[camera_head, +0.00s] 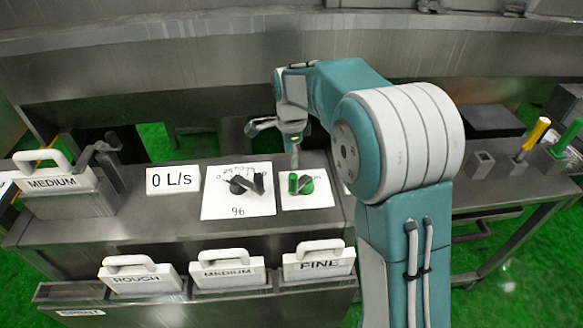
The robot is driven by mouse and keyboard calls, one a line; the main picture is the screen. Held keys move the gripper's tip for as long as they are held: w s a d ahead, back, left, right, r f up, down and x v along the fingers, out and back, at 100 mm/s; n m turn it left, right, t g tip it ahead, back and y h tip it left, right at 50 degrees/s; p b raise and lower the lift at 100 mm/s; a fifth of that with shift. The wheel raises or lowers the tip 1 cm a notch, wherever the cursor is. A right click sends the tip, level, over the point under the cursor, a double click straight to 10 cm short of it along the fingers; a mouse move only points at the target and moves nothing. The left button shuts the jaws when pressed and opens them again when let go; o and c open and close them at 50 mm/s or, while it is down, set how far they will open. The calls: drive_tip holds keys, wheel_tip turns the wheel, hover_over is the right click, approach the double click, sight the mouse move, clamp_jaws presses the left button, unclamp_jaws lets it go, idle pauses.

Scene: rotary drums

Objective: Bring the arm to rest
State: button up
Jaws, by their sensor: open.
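My teal and white arm rises at the right of the middle and bends over the grey bench (110,232). My gripper (295,165) points down at its end, just above and behind the small panel with the green knob (301,184). It is open, and I see nothing held in it. Its fingertips are small here, and I cannot tell whether they touch the panel. The black knob (246,184) on the white dial panel (238,207) is to the left of the gripper.
A "0 L/s" sign (173,179) and a "MEDIUM" block (60,183) stand at the left. "ROUGH" (138,278), "MEDIUM" (228,272) and "FINE" (318,264) blocks sit in the front rack. Yellow (536,135) and green (567,139) handled tools stand at the right. A metal drum (150,65) spans the back.

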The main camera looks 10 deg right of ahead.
drive_tip(key=shift+r, duration=0.45)
drive_tip(key=s+d+r+n+t, duration=0.1)
drive_tip(key=s+d+r+n, duration=0.3)
drive_tip(key=s, duration=0.3)
drive_tip(key=s+d+r+n+t, duration=0.2)
drive_tip(key=s+r+n, duration=0.2)
drive_tip(key=s+r, duration=0.35)
drive_tip(key=s+d+f+n+t, duration=0.2)
drive_tip(key=s+n, duration=0.6)
drive_tip(key=s, duration=0.7)
drive_tip(key=shift+d+f+t, duration=0.15)
drive_tip(key=shift+d+t, duration=0.15)
drive_tip(key=shift+d, duration=0.15)
